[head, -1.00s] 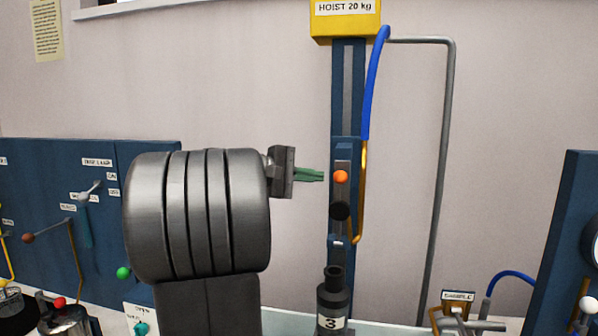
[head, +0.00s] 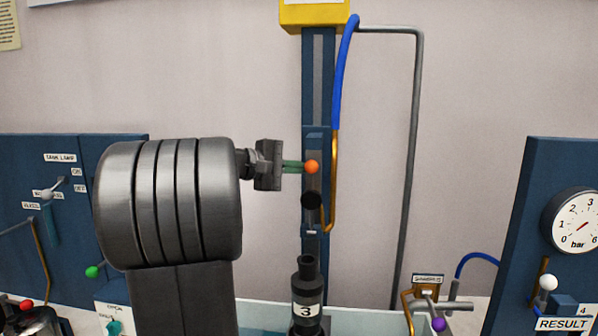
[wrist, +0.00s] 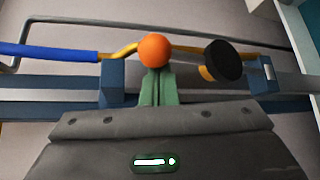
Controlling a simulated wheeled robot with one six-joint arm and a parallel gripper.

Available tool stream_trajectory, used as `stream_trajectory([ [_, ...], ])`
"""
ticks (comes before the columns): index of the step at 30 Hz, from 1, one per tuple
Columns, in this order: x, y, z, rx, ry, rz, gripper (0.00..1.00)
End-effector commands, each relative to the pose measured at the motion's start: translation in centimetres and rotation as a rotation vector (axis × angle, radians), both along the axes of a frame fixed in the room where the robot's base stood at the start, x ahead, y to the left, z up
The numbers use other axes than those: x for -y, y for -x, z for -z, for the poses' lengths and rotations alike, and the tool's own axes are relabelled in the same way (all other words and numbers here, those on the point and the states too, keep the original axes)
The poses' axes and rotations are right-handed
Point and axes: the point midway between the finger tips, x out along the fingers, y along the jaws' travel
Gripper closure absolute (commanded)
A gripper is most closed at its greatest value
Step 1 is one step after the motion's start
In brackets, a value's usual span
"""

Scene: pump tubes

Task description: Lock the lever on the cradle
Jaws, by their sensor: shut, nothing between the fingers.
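The cradle (head: 314,140) is a blue carriage on the upright blue hoist column. An orange ball (head: 312,167), which looks like the lever's knob, sits at its front; the lever's arm is hard to make out. The ball also shows large in the wrist view (wrist: 154,50). My gripper (head: 301,167) is shut and empty, its green fingers pointing right at the ball. In the wrist view, the fingertips (wrist: 155,73) meet the ball's lower edge; I cannot tell whether they touch it. A black round end (head: 312,201) is just below the ball, on the cradle.
A black pump tube marked 3 (head: 306,300) stands upright below the cradle. A blue hose (head: 342,80) and an orange pipe (head: 332,190) run close along the column's right. A grey pipe (head: 412,150) stands farther right. A gauge panel (head: 560,180) is at the far right.

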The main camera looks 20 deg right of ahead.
Motion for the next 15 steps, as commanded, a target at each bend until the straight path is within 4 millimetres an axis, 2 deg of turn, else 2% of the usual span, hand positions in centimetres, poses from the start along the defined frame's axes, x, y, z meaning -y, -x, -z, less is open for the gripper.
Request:
stream_trajectory([
  [1, -0.1, 0.2, 0.6, 0.012, 0.006, 0.000, 1.00],
  [15, -1.7, 3.6, 2.1, 0.207, 0.099, -0.001, 1.00],
])
